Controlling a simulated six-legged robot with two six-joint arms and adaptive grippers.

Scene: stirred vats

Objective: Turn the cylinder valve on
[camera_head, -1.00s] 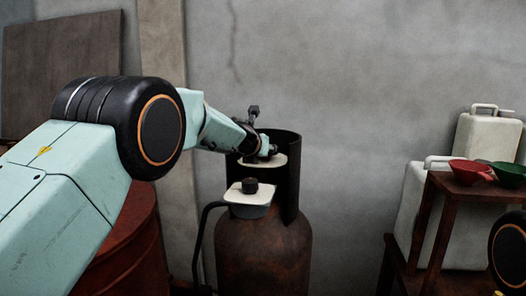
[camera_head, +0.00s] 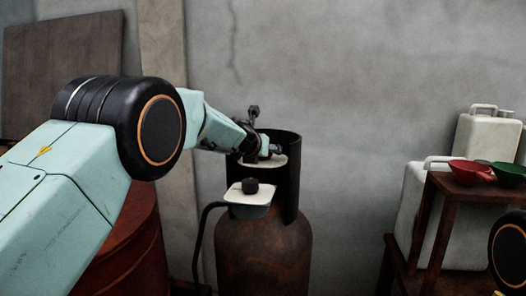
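A rusty brown gas cylinder (camera_head: 264,255) stands upright at the lower middle, with a dark collar (camera_head: 291,175) around its top. A pale regulator plate with a black knob (camera_head: 250,186) sits at the collar's front, and a black hose (camera_head: 197,240) runs down from its left. My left gripper (camera_head: 268,152) reaches in from the left to the top of the collar, behind and above the black knob. It is small and partly hidden by its own wrist, so its fingers and any contact with the valve cannot be made out. My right gripper is not in view.
A red-brown drum (camera_head: 130,250) stands left of the cylinder, partly behind my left arm. On the right, a wooden stand (camera_head: 447,186) holds a red funnel (camera_head: 468,173) and a green funnel (camera_head: 510,173), with white jerrycans (camera_head: 488,140) behind. Bare wall lies behind the cylinder.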

